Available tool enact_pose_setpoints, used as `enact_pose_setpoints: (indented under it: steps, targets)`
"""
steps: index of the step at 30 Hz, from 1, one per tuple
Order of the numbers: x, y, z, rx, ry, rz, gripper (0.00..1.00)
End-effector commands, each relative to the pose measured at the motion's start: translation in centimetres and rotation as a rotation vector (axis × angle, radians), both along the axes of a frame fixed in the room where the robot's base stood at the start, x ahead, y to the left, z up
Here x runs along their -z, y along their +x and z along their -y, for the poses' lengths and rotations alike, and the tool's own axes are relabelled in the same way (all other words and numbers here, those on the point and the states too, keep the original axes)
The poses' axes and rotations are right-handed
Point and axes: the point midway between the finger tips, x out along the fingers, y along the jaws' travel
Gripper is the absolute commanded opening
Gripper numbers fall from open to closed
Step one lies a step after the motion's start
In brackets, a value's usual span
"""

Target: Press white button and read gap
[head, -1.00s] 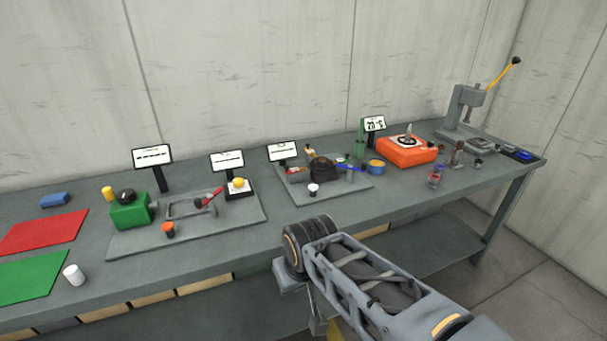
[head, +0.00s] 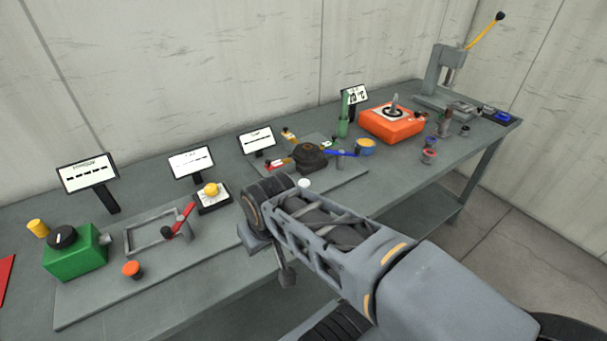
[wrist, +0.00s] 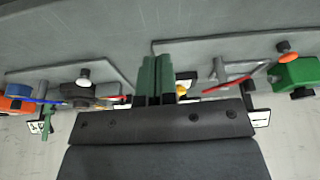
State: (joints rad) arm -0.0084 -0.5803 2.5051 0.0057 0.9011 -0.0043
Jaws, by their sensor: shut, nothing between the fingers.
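The white button (head: 304,184) stands at the front of the middle grey plate, partly behind my arm in the head view. In the wrist view, which is upside down, the white button (wrist: 83,77) shows left of my gripper. My gripper (wrist: 155,60) has its green fingers shut and empty, apart from the button; I cannot make out its fingertips in the head view. A dark round device (head: 309,157) with red, blue and yellow parts sits behind the button. A small screen (head: 257,140) stands behind that plate; its marks are too small to read.
On the left stand a green box (head: 75,255) with a black knob, an orange button (head: 131,269), a red lever (head: 184,217) and a yellow button (head: 211,189). To the right are an orange box (head: 391,125) and a lever press (head: 445,75). The wall runs behind the bench.

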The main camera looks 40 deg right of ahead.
Motion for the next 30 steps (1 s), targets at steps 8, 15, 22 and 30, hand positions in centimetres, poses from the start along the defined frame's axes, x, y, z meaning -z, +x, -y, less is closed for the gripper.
enact_pose_setpoints:
  steps: [8,15,22,30]
  targets:
    - [-4.1,6.2,5.6,0.04,-0.005,-0.023,0.0]
    - [-7.0,12.2,16.1,0.066,-0.003,-0.034,0.0]
    - [-7.6,13.9,22.6,0.07,-0.003,-0.03,0.0]
    - [-7.6,14.1,23.6,0.067,-0.003,-0.028,0.0]
